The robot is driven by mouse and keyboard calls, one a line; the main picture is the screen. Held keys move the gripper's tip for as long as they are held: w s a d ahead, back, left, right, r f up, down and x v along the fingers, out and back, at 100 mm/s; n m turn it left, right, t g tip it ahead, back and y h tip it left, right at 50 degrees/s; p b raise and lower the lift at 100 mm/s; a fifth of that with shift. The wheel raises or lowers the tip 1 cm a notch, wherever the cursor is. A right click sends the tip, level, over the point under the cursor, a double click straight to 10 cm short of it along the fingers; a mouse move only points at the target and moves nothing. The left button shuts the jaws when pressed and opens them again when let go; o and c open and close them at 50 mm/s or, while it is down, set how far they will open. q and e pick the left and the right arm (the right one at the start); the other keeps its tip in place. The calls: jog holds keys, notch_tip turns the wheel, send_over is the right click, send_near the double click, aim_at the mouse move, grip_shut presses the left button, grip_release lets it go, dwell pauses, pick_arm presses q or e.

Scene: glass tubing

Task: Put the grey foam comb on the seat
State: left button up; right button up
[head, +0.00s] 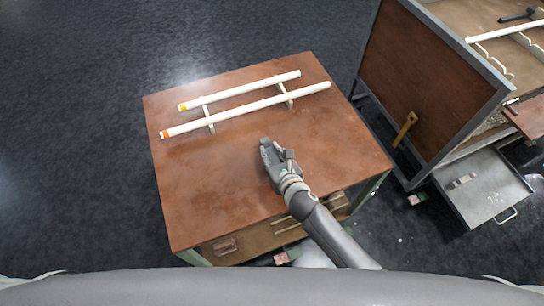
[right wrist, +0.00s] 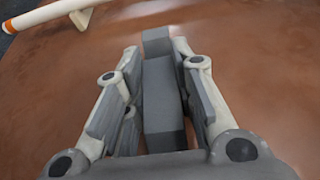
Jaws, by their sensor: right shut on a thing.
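My right gripper (head: 274,154) is above the right-hand middle of the brown-topped table (head: 215,205). In the right wrist view, its fingers (right wrist: 158,85) are shut on a grey block-like bar, the grey foam comb (right wrist: 160,92). The comb lies lengthwise between the fingers, and its far end sticks out past them. In the head view, only a small grey end of the comb (head: 264,143) shows at the fingertips. I cannot tell whether the comb touches the tabletop. I cannot pick out which thing is the seat. My left gripper is out of view.
Two white tubes, one with a yellow end (head: 240,91) and one with an orange end (head: 250,108), lie on pale supports (head: 209,118) at the table's back. A brown upright panel (head: 435,75) and a grey tray (head: 485,188) stand at right. The table's left front is bare.

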jog(key=shift+f, duration=0.2)
jog(key=shift+f, duration=0.15)
jog(key=o, duration=0.9)
jog(key=shift+c, duration=0.2)
